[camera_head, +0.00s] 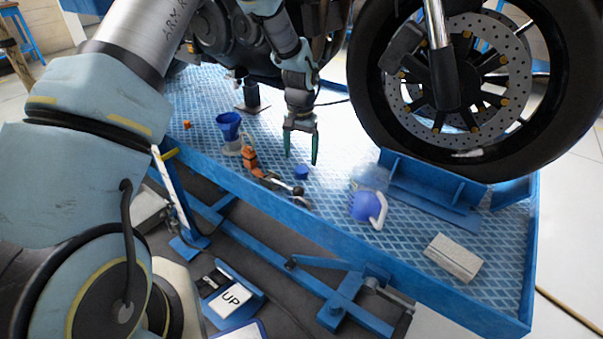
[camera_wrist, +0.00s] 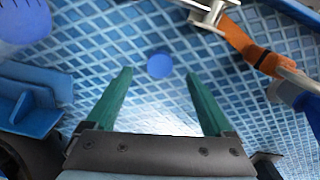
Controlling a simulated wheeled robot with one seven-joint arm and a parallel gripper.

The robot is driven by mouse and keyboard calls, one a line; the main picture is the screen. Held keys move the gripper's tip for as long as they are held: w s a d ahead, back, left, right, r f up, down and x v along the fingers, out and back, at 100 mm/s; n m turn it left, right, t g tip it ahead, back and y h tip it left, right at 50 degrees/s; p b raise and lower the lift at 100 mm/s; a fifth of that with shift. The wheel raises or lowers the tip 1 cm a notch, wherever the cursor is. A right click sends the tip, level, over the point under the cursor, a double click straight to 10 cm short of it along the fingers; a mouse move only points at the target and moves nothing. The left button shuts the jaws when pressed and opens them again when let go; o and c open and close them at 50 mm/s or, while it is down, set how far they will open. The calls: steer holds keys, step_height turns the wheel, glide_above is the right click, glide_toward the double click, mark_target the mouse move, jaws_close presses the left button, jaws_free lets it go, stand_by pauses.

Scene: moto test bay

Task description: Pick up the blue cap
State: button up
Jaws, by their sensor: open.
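The blue cap (camera_head: 301,172) is a small round blue piece on the blue lattice-patterned platform (camera_head: 408,213). In the wrist view the cap (camera_wrist: 160,66) shows as a round disc between and slightly beyond the fingertips. My gripper (camera_head: 301,160) has two green fingers pointing down and sits above the platform, close to the cap. In the wrist view its fingers (camera_wrist: 158,75) are apart with nothing held between them. I cannot tell the exact height of the fingertips above the cap.
An orange strap with a metal ratchet (camera_head: 270,180) lies just left of the cap. A blue jug with a white handle (camera_head: 366,206) stands to the right, and a grey box (camera_head: 452,258) lies near the front edge. A blue funnel (camera_head: 229,124) is at left. The motorcycle wheel (camera_head: 475,80) stands at right.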

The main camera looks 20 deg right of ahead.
mark_target(301, 169)
step_height(301, 169, down, 5)
steer(key=shift+w+d+f, duration=0.15)
steer(key=c, duration=1.4)
steer(key=shift+o, duration=0.2)
step_height(301, 169, up, 10)
steer(key=m, duration=0.4)
step_height(301, 169, down, 10)
steer(key=shift+r, duration=0.15)
